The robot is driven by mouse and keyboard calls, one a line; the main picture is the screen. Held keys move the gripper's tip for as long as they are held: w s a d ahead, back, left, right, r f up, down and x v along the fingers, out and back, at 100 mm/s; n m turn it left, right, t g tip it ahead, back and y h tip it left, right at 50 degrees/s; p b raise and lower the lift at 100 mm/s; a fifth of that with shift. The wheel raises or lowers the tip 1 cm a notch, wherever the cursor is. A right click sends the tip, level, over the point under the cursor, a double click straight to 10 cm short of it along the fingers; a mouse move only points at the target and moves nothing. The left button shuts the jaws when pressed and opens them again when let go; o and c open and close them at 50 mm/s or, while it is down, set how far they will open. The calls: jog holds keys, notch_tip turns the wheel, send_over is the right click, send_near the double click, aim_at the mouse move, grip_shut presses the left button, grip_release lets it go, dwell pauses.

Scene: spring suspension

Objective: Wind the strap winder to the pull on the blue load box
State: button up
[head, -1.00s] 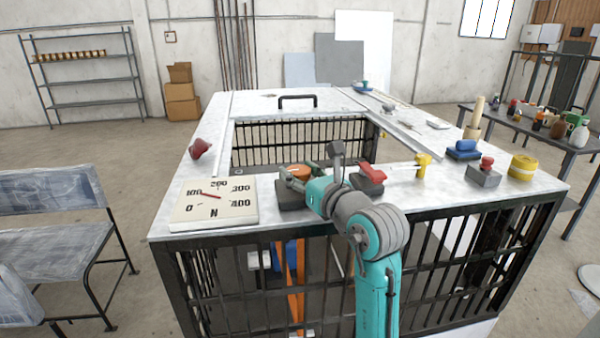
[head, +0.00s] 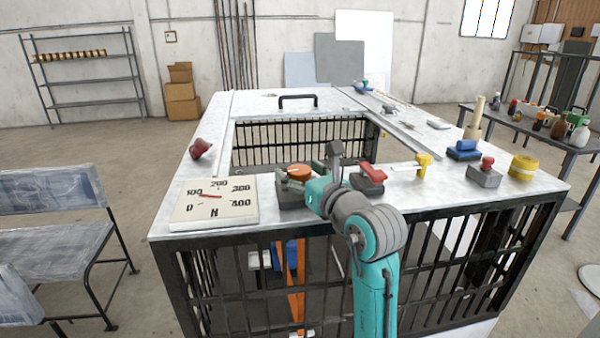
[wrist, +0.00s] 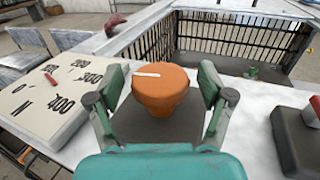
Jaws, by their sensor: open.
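The strap winder is an orange round knob (wrist: 160,92) with a white mark on top, on a dark base (head: 291,198) at the bench's near edge. My gripper (wrist: 160,97) is open, one finger on each side of the knob, with visible gaps. In the head view my gripper (head: 304,178) partly hides the knob. A white dial (head: 213,219), marked 0 to 400 and N, lies left of the winder. Its red needle (head: 210,196) points left, near the 100. An orange strap (head: 294,285) hangs below the bench.
A red-handled device (head: 369,180) on a dark base stands close right of my gripper. A blue-topped block (head: 463,150), a grey block with a red knob (head: 485,174) and a yellow roll (head: 522,167) stand farther right. The bench has a barred central opening.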

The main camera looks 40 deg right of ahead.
aim_at(300, 169)
jog(key=shift+r, duration=4.95)
